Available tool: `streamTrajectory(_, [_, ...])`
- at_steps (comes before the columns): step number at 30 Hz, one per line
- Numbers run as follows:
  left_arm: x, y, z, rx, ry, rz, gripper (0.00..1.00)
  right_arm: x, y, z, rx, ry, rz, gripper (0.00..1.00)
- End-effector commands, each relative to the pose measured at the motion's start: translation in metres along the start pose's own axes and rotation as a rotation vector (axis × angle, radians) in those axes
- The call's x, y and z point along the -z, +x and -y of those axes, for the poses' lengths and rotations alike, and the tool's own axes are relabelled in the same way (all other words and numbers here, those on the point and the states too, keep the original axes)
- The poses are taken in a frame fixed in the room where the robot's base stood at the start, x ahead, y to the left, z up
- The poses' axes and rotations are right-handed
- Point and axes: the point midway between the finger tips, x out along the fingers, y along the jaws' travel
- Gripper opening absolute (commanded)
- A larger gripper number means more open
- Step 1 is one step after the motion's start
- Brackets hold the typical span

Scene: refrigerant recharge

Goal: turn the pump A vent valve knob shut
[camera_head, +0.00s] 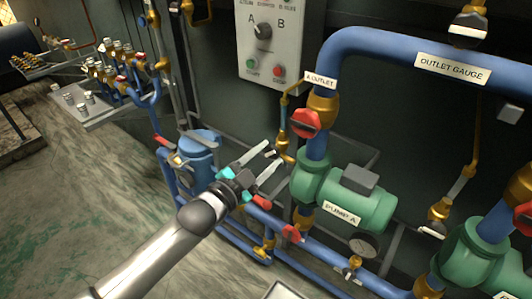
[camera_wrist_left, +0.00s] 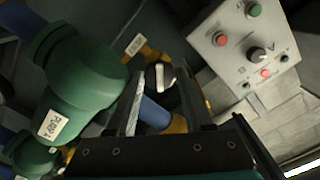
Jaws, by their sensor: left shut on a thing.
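Pump A (camera_head: 372,206) is a green pump with a white label; it also shows at the left of the left wrist view (camera_wrist_left: 75,85). The vent valve knob (camera_head: 271,154) is a small pale handle beside the brass pipework left of the pump. In the left wrist view the pale knob (camera_wrist_left: 160,76) shows between the finger ends. My left gripper (camera_head: 272,155) reaches in from the lower left, its fingers around the knob and shut on it. The fingers partly hide the valve body. My right gripper is not in view.
A red outlet valve handle (camera_head: 305,124) sits just above and right of the gripper. A blue canister (camera_head: 198,150) stands close on the left. The control box (camera_head: 266,48) is on the wall above. Blue pipes run below. The floor at left is clear.

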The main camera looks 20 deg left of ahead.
Motion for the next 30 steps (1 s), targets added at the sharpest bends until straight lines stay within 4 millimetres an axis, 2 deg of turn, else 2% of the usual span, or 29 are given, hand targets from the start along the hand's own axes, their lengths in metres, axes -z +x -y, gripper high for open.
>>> streamTrajectory(11, [-0.0012, -0.0001, -0.0002, -0.001, 0.062, 0.003, 0.0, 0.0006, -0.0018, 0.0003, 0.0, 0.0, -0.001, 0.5])
streamTrajectory(21, [-0.0011, -0.0001, 0.0001, -0.001, 0.411, 0.004, 0.0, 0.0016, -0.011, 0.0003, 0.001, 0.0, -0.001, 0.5])
streamTrajectory(30, [-0.0014, -0.0001, -0.0003, -0.001, 0.43, 0.003, 0.0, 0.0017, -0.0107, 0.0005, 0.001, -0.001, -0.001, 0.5])
